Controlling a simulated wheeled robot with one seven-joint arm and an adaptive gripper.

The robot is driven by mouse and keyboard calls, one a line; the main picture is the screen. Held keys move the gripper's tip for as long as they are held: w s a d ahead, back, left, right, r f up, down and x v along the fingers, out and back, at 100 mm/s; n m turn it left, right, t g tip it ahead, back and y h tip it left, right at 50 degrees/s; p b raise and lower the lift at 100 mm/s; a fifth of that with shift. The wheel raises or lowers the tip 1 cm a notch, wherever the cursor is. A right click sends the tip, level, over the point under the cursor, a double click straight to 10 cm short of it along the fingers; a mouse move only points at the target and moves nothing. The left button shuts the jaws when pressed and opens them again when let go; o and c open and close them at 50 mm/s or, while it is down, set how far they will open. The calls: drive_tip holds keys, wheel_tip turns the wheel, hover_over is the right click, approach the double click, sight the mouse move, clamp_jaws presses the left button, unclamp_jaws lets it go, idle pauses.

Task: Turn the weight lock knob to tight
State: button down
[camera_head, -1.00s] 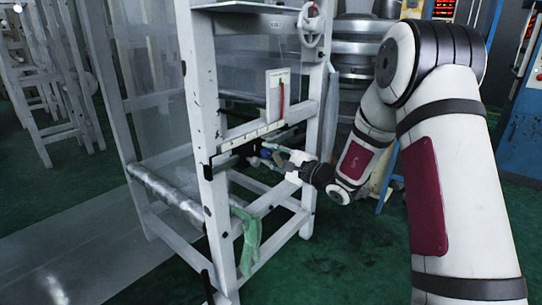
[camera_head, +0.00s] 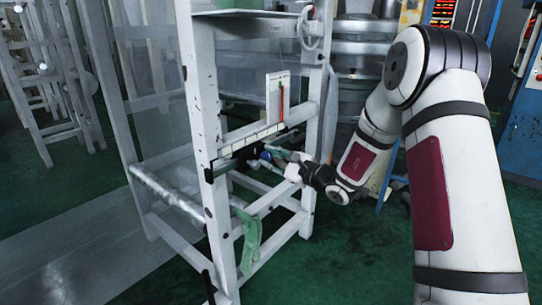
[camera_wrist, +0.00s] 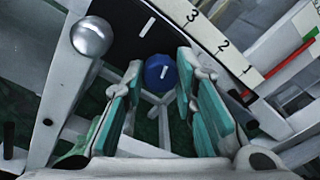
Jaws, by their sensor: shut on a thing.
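The weight lock knob is a small blue knob (camera_wrist: 160,73) with a white line on its face, upper middle in the wrist view. In the head view the knob (camera_head: 265,155) is a small blue spot at the tower's front crossbar. My gripper (camera_wrist: 159,68) has its teal-padded fingers on either side of the knob, shut on it at the fingertips. In the head view my gripper (camera_head: 276,159) reaches in from the right, its fingers small and partly hard to make out. The white line stands nearly upright, tilted slightly right; any tight marking is not readable.
A numbered white scale (camera_wrist: 216,40) runs beside the knob, with a metal ball (camera_wrist: 92,36) at left. White tower posts (camera_head: 212,150) stand close around my gripper. Open green floor (camera_head: 330,270) lies in front.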

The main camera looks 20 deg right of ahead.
drive_tip(key=m+p, duration=0.4)
drive_tip(key=m, duration=0.2)
drive_tip(key=shift+r, duration=0.15)
drive_tip(key=m+p, duration=0.2)
drive_tip(key=m, duration=0.1)
drive_tip(key=shift+g+p, duration=0.3)
drive_tip(key=shift+g, duration=0.1)
drive_tip(key=shift+m+y+p, duration=0.3)
drive_tip(key=shift+m+p, duration=0.65)
drive_tip(key=shift+m, duration=0.55)
drive_tip(key=c, duration=1.3)
unclamp_jaws()
drive_tip(key=v, duration=1.2)
